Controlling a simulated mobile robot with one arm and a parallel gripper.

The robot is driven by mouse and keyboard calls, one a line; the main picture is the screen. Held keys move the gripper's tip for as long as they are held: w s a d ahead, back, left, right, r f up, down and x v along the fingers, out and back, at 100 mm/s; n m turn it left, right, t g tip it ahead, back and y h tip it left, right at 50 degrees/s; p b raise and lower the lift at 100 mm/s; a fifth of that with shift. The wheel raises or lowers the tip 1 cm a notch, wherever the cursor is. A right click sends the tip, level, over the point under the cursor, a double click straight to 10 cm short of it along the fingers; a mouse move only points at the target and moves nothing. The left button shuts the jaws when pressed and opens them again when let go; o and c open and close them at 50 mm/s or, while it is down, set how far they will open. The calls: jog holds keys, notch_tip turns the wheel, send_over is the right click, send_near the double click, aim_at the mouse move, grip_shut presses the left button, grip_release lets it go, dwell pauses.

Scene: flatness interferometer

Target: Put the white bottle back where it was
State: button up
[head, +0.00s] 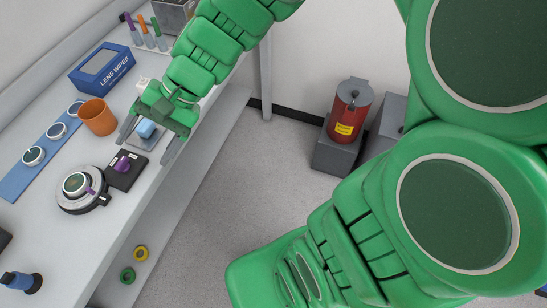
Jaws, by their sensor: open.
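My gripper (147,146) is over the near edge of the bench, with its two fingers apart. Between and behind the fingers is a small light-blue block-like thing (147,129) on a grey square plate (143,141). I cannot tell whether the fingers touch it. A small white thing (143,82) shows just behind my gripper, partly hidden by it. I cannot tell whether it is the white bottle. No other thing in view looks clearly like a white bottle.
On the bench (57,239) are an orange cup (98,117), a blue lens wipes box (102,68), a blue strip (17,181) with round pieces, a round silver stage (73,203), and a black box (126,178) with a purple knob. A red can (349,112) stands beyond open floor.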

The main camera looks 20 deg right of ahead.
jog(key=s+d+n+h, duration=0.2)
jog(key=s+d+h, duration=0.2)
jog(key=d, duration=0.7)
jog(key=s+d+f+n+h, duration=0.1)
jog(key=s+d+n+h, duration=0.1)
jog(key=s+d+h, duration=0.3)
jog(key=s+d, duration=0.4)
jog(key=d, duration=0.1)
jog(key=shift+s+d+h, duration=0.3)
jog(key=shift+d, duration=0.1)
jog(key=shift+f, duration=0.1)
